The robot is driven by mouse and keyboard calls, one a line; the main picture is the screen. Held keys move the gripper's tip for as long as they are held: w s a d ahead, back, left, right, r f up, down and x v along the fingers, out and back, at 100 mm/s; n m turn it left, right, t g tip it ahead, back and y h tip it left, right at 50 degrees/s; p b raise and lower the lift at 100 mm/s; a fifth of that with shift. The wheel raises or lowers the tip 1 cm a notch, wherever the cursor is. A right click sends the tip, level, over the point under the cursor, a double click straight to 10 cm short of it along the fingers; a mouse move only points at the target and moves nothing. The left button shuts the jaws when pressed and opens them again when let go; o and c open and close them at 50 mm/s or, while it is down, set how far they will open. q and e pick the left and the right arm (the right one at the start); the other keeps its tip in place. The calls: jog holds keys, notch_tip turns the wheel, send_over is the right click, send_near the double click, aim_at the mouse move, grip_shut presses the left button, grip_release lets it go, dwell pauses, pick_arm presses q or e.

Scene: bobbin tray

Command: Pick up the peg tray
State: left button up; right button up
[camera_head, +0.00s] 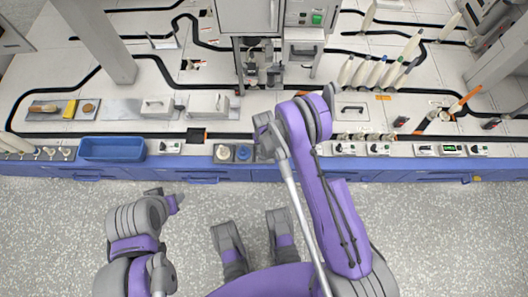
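No thing in the head view can be surely told as the peg tray. An empty-looking blue tray (113,157) sits at the bench's front edge on the left. A short row of small pale pegs or bobbins (358,137) stands near the front edge right of centre, partly beside my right arm. My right arm reaches up over the bench front, and its end (264,122) is near the middle of the edge. My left arm's end (172,203) is low, over the floor, away from the bench. Both grippers' fingers are too small or hidden to read.
The white bench (240,107) has a blue front. Control boxes (360,149) line its front edge. Several tall white bobbins (362,71) stand behind, on the right. A grey machine (260,50) stands at the back centre. A small board with tools (62,109) lies left. The speckled floor is open.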

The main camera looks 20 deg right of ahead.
grip_shut()
notch_tip(320, 180, up, 10)
jog(key=shift+r+p, duration=0.1)
jog(key=shift+p, duration=0.8)
